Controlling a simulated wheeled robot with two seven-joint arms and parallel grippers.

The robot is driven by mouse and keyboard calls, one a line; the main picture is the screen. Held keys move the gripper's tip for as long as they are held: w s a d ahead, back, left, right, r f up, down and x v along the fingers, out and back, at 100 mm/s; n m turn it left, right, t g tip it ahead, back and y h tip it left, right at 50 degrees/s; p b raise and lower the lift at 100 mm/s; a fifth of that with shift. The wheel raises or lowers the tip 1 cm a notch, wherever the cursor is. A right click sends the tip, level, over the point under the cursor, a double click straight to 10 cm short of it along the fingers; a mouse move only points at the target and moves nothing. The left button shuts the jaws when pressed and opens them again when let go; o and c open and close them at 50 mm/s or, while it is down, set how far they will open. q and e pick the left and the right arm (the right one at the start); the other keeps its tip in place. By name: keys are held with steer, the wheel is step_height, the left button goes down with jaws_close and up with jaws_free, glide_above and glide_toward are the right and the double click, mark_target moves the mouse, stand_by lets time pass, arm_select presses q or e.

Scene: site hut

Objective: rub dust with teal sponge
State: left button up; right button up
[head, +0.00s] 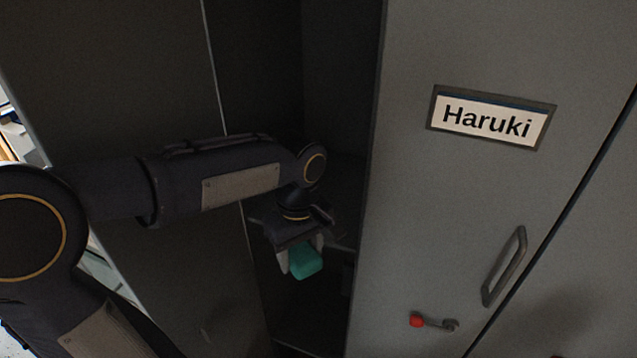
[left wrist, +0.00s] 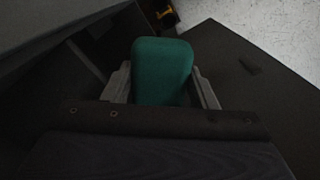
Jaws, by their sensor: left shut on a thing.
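The teal sponge (head: 306,262) is held between the fingers of my left gripper (head: 298,258) in the head view. The gripper is shut on it, in front of the dark open locker, left of the grey door. In the left wrist view the sponge (left wrist: 162,68) sits between both fingers of the left gripper (left wrist: 163,85) and sticks out past them. I cannot make out any dust in either view. My right gripper is not in view.
A grey locker door (head: 430,200) bears a name plate (head: 490,117) reading "Haruki", a handle (head: 505,266) and a red-tipped latch (head: 432,321). A dark panel (head: 120,90) stands at left. Light floor (left wrist: 240,30) and a small yellow thing (left wrist: 166,14) show in the left wrist view.

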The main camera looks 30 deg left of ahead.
arm_select(q)
steer(key=w+r+m+p, duration=0.2)
steer(key=w+r+p, duration=0.15)
steer(key=w, duration=0.85)
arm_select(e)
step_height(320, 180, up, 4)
arm_select(q)
steer(key=f+b, duration=0.1)
steer(key=b, duration=0.1)
steer(key=f+b, duration=0.1)
steer(key=f, duration=0.1)
steer(key=f+b, duration=0.2)
steer(key=shift+s+a+b, duration=0.1)
steer(key=shift+a+b, duration=0.2)
steer(key=shift+a, duration=0.05)
steer(key=shift+f, duration=0.1)
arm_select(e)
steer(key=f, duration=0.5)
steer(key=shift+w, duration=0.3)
arm_select(q)
steer(key=shift+f+b, duration=0.8)
steer(key=shift+f, duration=0.25)
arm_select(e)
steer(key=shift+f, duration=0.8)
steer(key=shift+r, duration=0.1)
